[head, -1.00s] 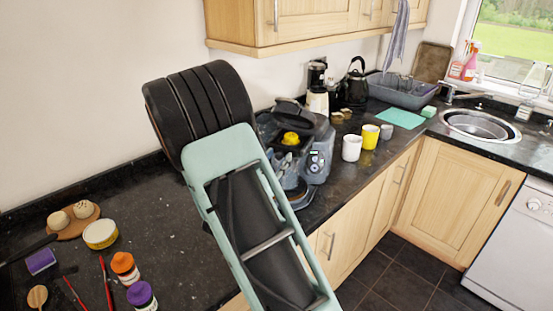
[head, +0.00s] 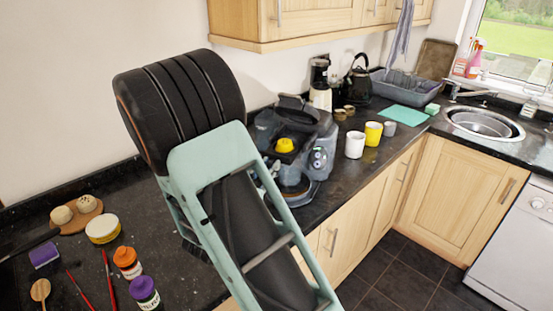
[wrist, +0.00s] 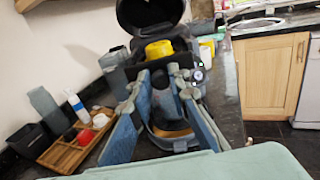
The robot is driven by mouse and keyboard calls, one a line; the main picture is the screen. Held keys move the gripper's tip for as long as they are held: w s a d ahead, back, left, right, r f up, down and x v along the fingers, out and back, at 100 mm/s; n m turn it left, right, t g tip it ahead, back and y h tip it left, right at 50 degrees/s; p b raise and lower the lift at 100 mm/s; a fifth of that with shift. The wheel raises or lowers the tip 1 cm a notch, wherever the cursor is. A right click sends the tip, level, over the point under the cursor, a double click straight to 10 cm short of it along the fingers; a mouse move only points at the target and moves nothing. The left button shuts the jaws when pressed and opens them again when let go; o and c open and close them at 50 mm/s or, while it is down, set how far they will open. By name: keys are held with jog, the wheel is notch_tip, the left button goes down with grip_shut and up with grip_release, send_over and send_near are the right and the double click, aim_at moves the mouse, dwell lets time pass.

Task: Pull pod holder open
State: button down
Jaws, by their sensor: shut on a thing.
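A dark grey coffee machine (head: 322,150) stands on the counter with its black lid (wrist: 150,14) raised. A yellow pod (head: 284,145) sits in the black pod holder at its front; the pod also shows in the wrist view (wrist: 158,49). My gripper (wrist: 161,84) is shut on the pod holder (wrist: 159,66), its two fingers on either side of the holder's front part just below the pod. In the head view my own arm hides the gripper and the holder's front end.
White, yellow and grey cups (head: 354,145) stand right of the machine. A wooden tray (wrist: 75,143) with small items lies left of it in the wrist view. Paint pots (head: 127,262), brushes and a round board are on the near left counter. Cupboards (head: 320,18) hang above.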

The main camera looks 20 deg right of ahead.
jog(key=shift+v, duration=0.9)
jog(key=c, duration=1.8)
grip_release()
jog(key=shift+d, duration=0.1)
jog(key=v, duration=1.2)
